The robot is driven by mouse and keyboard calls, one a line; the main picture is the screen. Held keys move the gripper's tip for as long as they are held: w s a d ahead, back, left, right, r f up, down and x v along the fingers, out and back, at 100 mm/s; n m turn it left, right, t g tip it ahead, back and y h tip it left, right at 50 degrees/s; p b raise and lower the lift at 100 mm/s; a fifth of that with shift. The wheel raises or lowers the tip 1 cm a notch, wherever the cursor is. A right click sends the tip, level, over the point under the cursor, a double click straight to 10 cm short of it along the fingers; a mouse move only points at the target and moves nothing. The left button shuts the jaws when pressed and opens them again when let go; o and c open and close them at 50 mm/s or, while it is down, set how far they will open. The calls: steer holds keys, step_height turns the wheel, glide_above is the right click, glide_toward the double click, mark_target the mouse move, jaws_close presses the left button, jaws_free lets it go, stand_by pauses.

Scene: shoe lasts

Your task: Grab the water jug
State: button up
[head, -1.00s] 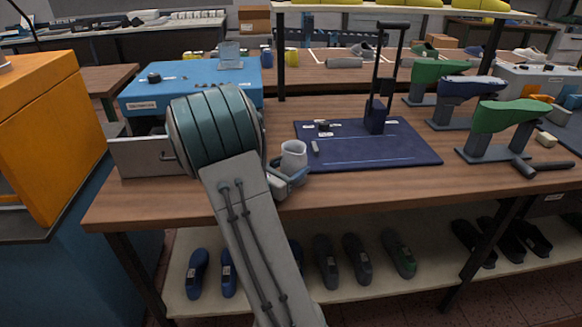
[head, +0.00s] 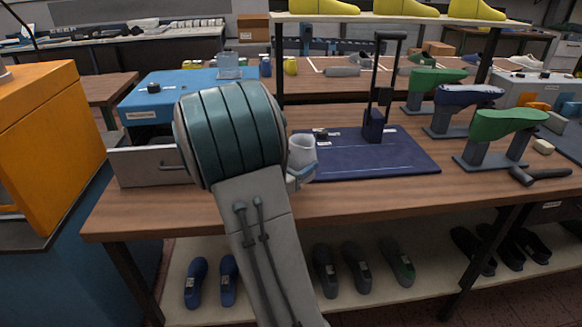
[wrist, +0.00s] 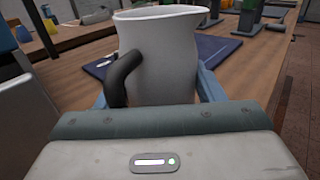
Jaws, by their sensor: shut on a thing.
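The water jug is a white pitcher (wrist: 168,65) with a dark curved handle, large in the middle of the wrist view. In the head view the white jug (head: 302,152) shows just right of my arm, partly hidden by it. My gripper (wrist: 158,97) has its blue-grey fingers on either side of the jug's lower body and is shut on it. The jug looks upright. Its base is hidden, so I cannot tell whether it touches the bench.
A dark blue mat (head: 400,160) with a tall black stand (head: 374,120) lies right of the jug. Green and navy shoe lasts (head: 506,124) on stands are further right. A blue box (head: 160,95) and a grey drawer (head: 148,166) are on the left.

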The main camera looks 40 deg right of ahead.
steer(key=s+d+r, duration=0.3)
steer(key=s+r, duration=0.2)
steer(key=s, duration=0.3)
steer(key=shift+s+r, duration=0.15)
stand_by(0.5)
steer(key=shift+r, duration=0.15)
stand_by(0.8)
